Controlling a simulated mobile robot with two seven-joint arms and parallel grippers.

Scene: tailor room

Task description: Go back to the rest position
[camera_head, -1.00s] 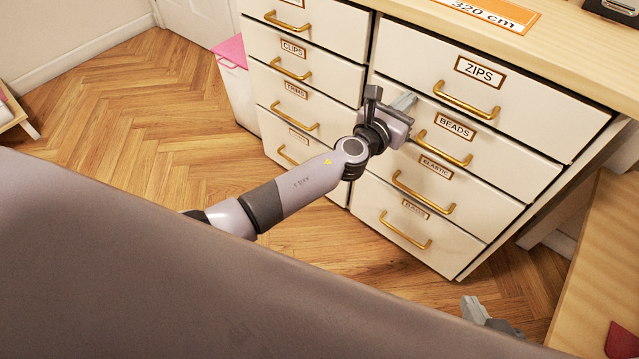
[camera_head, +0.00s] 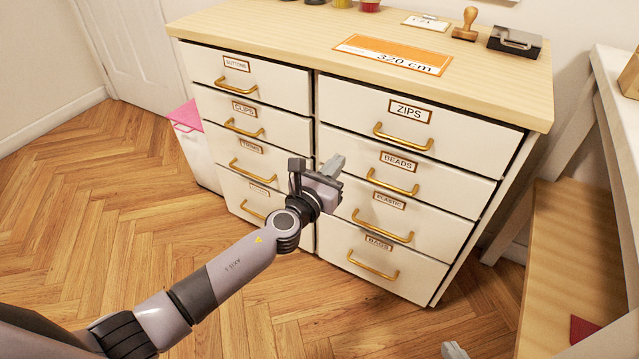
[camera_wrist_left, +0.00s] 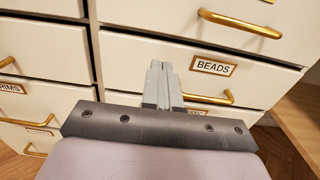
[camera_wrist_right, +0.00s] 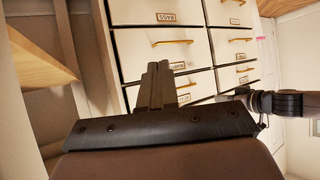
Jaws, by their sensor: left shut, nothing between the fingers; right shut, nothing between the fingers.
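My left gripper (camera_head: 334,166) is shut and empty in front of the white drawer cabinet (camera_head: 318,130), near the BEADS drawer (camera_head: 440,180). In the left wrist view its closed fingers (camera_wrist_left: 160,82) point at the cabinet front, beside the BEADS label, and no handle is between them. My right gripper (camera_head: 453,350) shows only as a tip at the bottom edge of the head view. In the right wrist view its fingers (camera_wrist_right: 158,84) are together and empty, with the cabinet drawers (camera_wrist_right: 150,62) beyond them.
The drawers appear closed, with brass handles sticking out. On the cabinet top lie an orange 320 cm sign (camera_head: 392,54), a stamp (camera_head: 467,24) and a black box (camera_head: 515,42). A pink-topped bin (camera_head: 186,116) stands left, a wooden bench (camera_head: 575,240) right. Floor (camera_head: 120,190) at left is clear.

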